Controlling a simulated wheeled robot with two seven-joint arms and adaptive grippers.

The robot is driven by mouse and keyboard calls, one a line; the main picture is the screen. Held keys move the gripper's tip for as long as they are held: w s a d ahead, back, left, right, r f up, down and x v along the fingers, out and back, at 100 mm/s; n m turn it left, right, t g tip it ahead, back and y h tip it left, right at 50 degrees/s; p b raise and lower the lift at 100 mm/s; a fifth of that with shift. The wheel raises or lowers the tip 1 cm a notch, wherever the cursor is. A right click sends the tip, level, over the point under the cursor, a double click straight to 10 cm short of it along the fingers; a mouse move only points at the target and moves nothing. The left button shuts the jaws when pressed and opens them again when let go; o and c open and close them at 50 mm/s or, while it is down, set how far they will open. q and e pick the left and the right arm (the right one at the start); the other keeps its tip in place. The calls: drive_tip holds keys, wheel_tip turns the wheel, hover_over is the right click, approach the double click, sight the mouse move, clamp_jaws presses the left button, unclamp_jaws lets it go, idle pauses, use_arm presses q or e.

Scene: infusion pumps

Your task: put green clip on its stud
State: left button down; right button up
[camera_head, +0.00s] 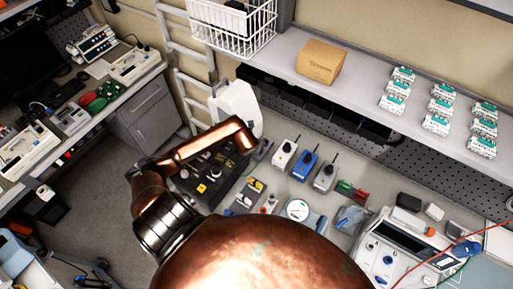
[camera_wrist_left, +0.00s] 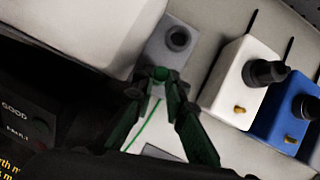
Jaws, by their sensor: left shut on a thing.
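My left gripper (camera_wrist_left: 162,85) is shut on the green clip (camera_wrist_left: 162,74), whose green sides show between and along the dark fingers in the left wrist view. A thin green lead (camera_wrist_left: 143,127) runs down from it. A grey block with a round black stud (camera_wrist_left: 178,38) lies just beyond the clip tip. In that view the tip overlaps the block's near part and sits short of the stud; whether it touches the block I cannot tell. In the head view my left gripper (camera_head: 244,139) is dark and small, and the clip cannot be made out. My right gripper is out of view.
A white box (camera_head: 284,154), a blue box (camera_head: 304,164) and a grey box (camera_head: 325,177), each with a black knob, stand right of the gripper. A large white body (camera_head: 238,105) stands behind it. A cardboard box (camera_head: 320,61) is on the shelf.

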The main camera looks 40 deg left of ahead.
use_arm(q)
drive_tip(key=c, duration=1.8)
unclamp_jaws()
drive_tip(key=shift+c, duration=0.2)
drive_tip(key=shift+o, duration=0.2)
drive_tip(key=o, duration=0.4)
drive_tip(key=shift+f, duration=0.1)
